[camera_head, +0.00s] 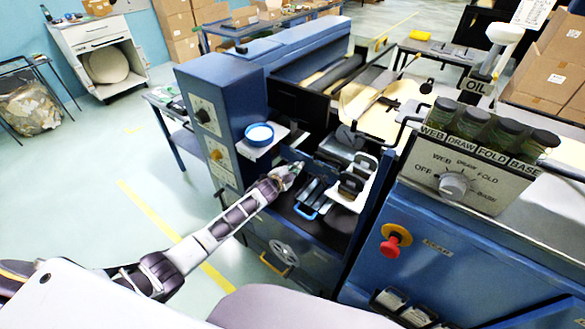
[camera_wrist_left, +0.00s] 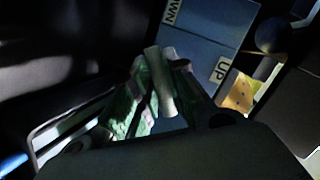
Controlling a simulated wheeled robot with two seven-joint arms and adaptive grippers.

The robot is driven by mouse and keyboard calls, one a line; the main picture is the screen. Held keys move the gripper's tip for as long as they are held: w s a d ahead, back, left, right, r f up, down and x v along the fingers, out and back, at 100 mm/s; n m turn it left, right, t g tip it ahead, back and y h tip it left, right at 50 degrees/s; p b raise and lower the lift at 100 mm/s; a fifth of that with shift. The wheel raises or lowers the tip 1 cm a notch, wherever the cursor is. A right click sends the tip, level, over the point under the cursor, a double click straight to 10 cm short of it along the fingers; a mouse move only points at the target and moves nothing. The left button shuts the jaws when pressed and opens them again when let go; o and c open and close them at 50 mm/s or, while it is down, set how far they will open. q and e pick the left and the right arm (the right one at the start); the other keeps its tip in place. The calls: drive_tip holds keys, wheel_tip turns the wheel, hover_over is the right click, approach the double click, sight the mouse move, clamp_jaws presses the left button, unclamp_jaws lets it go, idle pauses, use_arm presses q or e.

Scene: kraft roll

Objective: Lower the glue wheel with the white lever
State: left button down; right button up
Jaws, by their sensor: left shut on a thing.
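My left arm reaches into the open bay of the blue machine (camera_head: 228,85), and its gripper (camera_head: 292,170) is at the bay's left side. In the left wrist view the fingers (camera_wrist_left: 162,92) are shut on the white lever (camera_wrist_left: 158,80), a short pale bar standing between them. Behind it is a blue plate (camera_wrist_left: 205,45) with a partly cut-off "WN" label (camera_wrist_left: 173,11) and an "UP" label (camera_wrist_left: 221,70). The gripper mostly covers the lever in the head view. I cannot clearly make out the glue wheel. My right gripper is in neither view.
A blue-rimmed white dish (camera_head: 259,134) sits on a ledge left of the bay. On the right stand a panel with a selector knob (camera_head: 453,186) and a red stop button (camera_head: 395,240). A blue-handled part (camera_head: 306,212) lies just below the gripper. Floor is free on the left.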

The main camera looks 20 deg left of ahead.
use_arm(q)
drive_tip(key=shift+d, duration=0.35)
drive_tip(key=shift+r, duration=0.1)
drive_tip(key=c, duration=1.4)
unclamp_jaws()
drive_tip(key=shift+c, duration=0.2)
drive_tip(key=v, duration=1.2)
